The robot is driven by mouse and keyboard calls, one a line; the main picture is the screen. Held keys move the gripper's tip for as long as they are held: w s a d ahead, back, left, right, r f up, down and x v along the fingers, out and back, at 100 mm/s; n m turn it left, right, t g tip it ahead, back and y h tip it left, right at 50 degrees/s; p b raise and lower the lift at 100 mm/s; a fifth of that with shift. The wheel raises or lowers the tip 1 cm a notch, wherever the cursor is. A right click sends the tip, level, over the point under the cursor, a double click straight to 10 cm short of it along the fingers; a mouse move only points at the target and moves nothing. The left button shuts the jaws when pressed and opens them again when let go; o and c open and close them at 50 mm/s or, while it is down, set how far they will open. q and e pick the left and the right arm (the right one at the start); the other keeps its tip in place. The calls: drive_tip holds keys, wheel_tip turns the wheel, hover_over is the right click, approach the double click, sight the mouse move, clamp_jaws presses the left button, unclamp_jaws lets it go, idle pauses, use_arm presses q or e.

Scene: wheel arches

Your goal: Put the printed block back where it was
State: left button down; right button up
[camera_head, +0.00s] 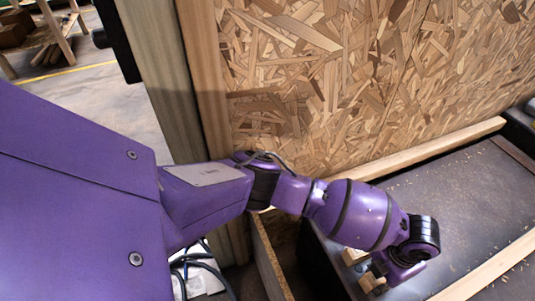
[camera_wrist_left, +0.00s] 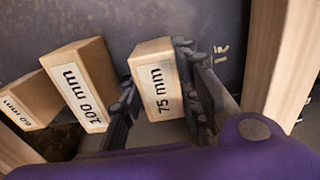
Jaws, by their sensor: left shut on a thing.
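The block printed "75 mm" (camera_wrist_left: 152,74) is pale wood with a white label, in the middle of the left wrist view. My left gripper (camera_wrist_left: 164,106) has one dark finger on each side of it and is shut on it. I cannot tell whether the block touches the surface below. To its left are a block printed "100 mm" (camera_wrist_left: 76,84) and a block with a partly readable label (camera_wrist_left: 24,102). In the head view my left gripper (camera_head: 372,268) is low at the dark bench's near left edge, mostly hidden by its wrist. My right gripper is not in view.
The dark bench top (camera_head: 460,205) carries wood shavings. A long timber strip (camera_head: 435,152) runs along its back, and another (camera_head: 490,270) crosses at right. A chipboard panel (camera_head: 370,75) rises behind my arm. A timber post (camera_wrist_left: 275,55) stands close right of the gripper.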

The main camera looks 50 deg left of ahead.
use_arm(q)
drive_tip(key=shift+r, duration=0.1)
drive_tip(key=c, duration=1.3)
unclamp_jaws()
wheel_tip(320, 180, up, 12)
drive_tip(key=p, duration=0.4)
